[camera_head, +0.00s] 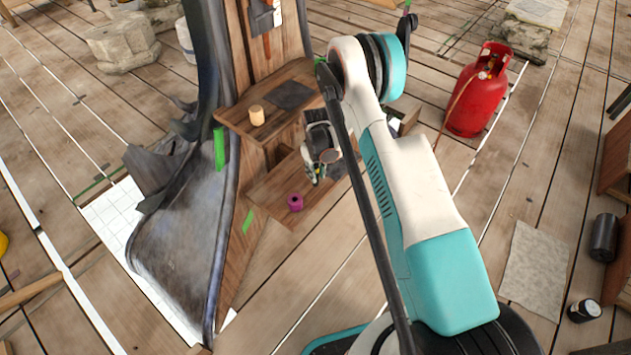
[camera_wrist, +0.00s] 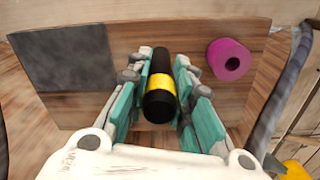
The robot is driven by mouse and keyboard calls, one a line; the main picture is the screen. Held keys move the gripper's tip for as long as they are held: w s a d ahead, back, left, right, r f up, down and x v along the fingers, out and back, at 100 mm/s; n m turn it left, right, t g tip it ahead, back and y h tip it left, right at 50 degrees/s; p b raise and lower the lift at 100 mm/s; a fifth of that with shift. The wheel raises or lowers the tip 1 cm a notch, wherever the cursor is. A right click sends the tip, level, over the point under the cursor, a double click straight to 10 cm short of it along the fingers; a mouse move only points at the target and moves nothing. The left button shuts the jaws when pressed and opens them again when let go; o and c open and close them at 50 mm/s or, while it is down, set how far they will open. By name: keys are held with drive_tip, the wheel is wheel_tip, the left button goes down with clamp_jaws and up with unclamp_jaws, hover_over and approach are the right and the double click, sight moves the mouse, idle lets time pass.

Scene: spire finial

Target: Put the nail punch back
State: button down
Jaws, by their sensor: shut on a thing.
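A black cylinder with a yellow band, which looks like the nail punch (camera_wrist: 160,90), is between the fingers of my gripper (camera_wrist: 158,85) in the wrist view. The fingers are shut on it from both sides. Its black end faces the wrist camera; its far end is hidden. In the head view my gripper (camera_head: 316,172) is over the lower wooden shelf (camera_head: 268,187), largely covered by my wrist. I cannot tell whether the punch touches the shelf. A dark grey pad (camera_wrist: 62,58) lies on this shelf, left of the gripper in the wrist view.
A purple spool-like piece (camera_head: 295,202) stands on the lower shelf near its edge, close to my gripper. The upper shelf (camera_head: 232,112) carries a small tan cylinder (camera_head: 257,115) and a dark pad (camera_head: 289,95). A red gas bottle (camera_head: 478,92) stands on the planks at right.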

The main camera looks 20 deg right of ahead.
wheel_tip(320, 180, down, 4)
drive_tip(key=shift+f+b, duration=0.15)
drive_tip(key=shift+b, duration=0.65)
drive_tip(key=c, duration=1.4)
unclamp_jaws()
